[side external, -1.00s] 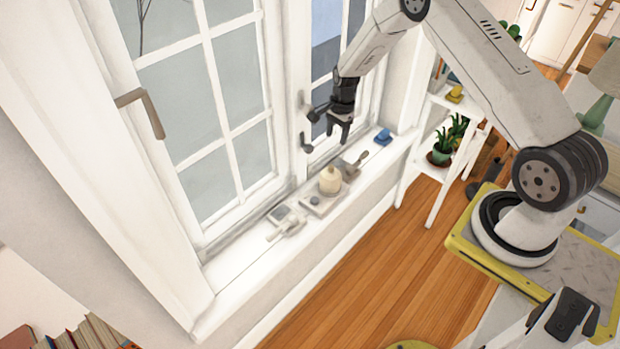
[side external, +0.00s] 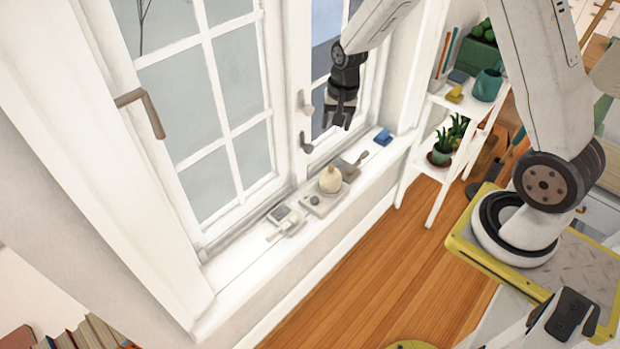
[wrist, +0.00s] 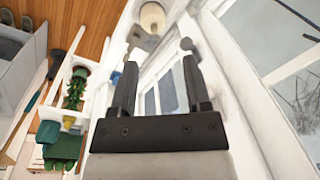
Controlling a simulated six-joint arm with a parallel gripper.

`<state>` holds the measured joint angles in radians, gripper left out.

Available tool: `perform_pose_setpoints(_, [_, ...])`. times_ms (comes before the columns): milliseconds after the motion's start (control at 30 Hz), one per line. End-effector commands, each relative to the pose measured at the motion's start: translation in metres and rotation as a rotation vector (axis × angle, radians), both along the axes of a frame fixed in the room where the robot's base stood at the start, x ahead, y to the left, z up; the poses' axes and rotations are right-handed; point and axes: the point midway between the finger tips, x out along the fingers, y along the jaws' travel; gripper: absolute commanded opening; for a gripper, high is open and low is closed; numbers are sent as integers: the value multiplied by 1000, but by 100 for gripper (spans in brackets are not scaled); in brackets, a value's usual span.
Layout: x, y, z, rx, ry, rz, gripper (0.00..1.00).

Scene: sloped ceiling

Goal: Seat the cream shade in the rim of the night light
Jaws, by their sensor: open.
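The cream shade (side external: 330,180), a small rounded dome, stands upright on the windowsill, on or against a pale flat base (side external: 312,206) with a dark round knob. I take this base to be the night light. Its rim is hidden under or behind the shade, and I cannot tell whether the shade is seated. My gripper (side external: 339,124) is empty, above the sill and clear of the shade. In the wrist view my gripper (wrist: 159,58) has its fingers apart, with the cream shade (wrist: 152,16) beyond them at the top edge.
On the sill (side external: 240,268) lie a small grey device (side external: 283,215), a brown-handled tool (side external: 357,163) and a blue block (side external: 383,137). The window with its handles (side external: 306,143) stands close behind. A white shelf (side external: 440,170) with plants is at the right.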

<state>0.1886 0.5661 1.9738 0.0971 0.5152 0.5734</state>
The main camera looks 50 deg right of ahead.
Motion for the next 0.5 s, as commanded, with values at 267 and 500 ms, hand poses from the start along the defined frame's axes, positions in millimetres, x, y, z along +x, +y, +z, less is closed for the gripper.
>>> perform_pose_setpoints(267, [-52, 36, 39, -64, -61, 342, 62])
perform_pose_setpoints(500, [-102, 59, 58, -122, -109, 625, 62])
